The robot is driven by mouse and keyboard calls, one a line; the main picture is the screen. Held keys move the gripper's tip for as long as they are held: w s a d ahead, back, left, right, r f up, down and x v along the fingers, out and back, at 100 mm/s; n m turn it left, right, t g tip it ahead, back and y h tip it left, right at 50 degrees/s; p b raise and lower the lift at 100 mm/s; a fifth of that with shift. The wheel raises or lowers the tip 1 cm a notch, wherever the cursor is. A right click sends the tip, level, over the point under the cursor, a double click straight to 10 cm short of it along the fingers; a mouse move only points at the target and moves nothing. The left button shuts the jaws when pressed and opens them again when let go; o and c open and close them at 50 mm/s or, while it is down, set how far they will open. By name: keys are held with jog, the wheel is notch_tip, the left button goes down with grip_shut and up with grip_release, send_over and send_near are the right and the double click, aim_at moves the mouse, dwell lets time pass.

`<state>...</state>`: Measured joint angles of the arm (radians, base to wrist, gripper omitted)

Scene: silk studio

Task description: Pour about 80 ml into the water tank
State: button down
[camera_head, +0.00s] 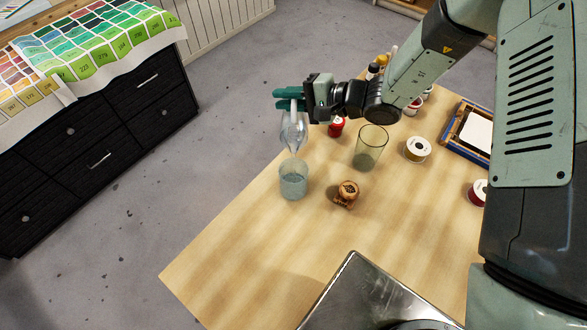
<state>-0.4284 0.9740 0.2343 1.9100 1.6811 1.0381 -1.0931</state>
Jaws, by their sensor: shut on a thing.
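My gripper (288,99), with teal fingers, is at the far left edge of the wooden table. It is shut on a clear glass vessel (293,134), held in the air. The vessel hangs right above a clear round container (293,182) with bluish water in it, which looks like the water tank. The vessel's lower end is at or just over the container's rim; I cannot tell if they touch. No clear stream of water can be made out. A taller, greenish clear glass (371,148) stands to the right.
A small brown object (346,194) sits right of the container. A metal plate (368,291) is nearest. The table's front left is clear.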

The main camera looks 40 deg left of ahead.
jog(key=w+f+m, duration=0.1)
jog(key=a+f+m+g+h, duration=0.1)
jog(key=f, duration=0.1)
jog(key=shift+w+a, duration=0.2)
jog(key=shift+w, duration=0.2)
jog(key=shift+w+a+f+m+g+h, duration=0.2)
jog(key=shift+f+m+g+h, duration=0.15)
jog(key=shift+f+m, duration=0.3)
jog(key=shift+w+a+f+m+g+h, duration=0.1)
jog(key=shift+w+f+m+g+h, duration=0.25)
jog(key=shift+f, duration=0.45)
jog(key=shift+s, duration=0.15)
dwell(0.5)
jog(key=w+a+f+m+g+h, duration=0.2)
jog(key=w+a+f+m+g, duration=0.1)
jog(key=w+f+m, duration=0.1)
jog(key=shift+f+m+h, duration=0.3)
jog(key=shift+f+m, duration=0.5)
jog(key=shift+f, duration=0.4)
